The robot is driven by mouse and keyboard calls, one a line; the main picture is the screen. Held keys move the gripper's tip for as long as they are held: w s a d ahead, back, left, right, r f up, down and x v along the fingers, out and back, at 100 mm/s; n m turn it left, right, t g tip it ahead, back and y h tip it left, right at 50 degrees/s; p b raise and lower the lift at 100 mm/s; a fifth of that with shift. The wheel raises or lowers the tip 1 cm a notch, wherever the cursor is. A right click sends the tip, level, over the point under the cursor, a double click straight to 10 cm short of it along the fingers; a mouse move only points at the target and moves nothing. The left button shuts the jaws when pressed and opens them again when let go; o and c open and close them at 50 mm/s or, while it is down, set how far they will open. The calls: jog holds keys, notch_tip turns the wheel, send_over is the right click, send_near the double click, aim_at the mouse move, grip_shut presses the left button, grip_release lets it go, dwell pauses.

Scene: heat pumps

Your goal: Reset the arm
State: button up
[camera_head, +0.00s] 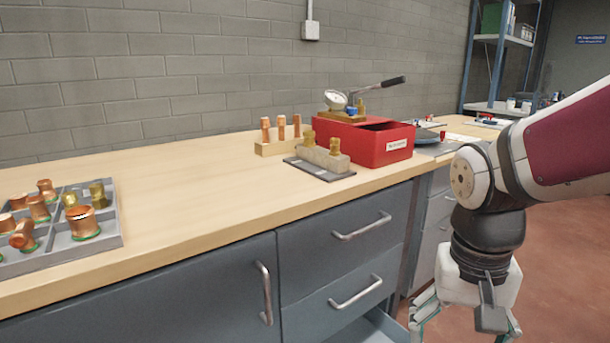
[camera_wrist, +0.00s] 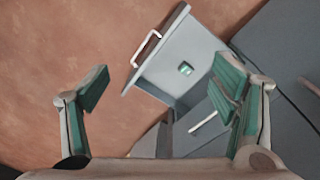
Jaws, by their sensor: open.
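My arm (camera_head: 575,145) comes in from the right in the head view and bends down past the front of the workbench. My gripper (camera_head: 465,327) hangs at the bottom right, below the worktop level and beside the open drawer. In the wrist view my gripper (camera_wrist: 160,84) has its two green-padded fingers wide apart, with nothing between them. The open drawer (camera_wrist: 175,40) lies beyond the fingers, with its bar handle toward the left. A small green item (camera_wrist: 186,69) lies inside it.
Open floor (camera_wrist: 60,40) lies left of the drawer.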

jog(key=s+a+r+n, duration=0.1)
jog(key=s+r+n, duration=0.1)
jog(key=s, duration=0.7)
jog(key=s+a+r+n, duration=0.1)
jog(key=s+r, duration=0.1)
jog(key=s, duration=0.6)
notch_tip(320, 180, up, 30)
jog(key=t+p, duration=0.4)
jog(key=p, duration=2.5)
jog(key=shift+d+r+n+y, duration=0.15)
jog(key=shift+d+n+y, duration=0.15)
jog(key=shift+d+y, duration=0.1)
jog(key=shift+s, duration=0.1)
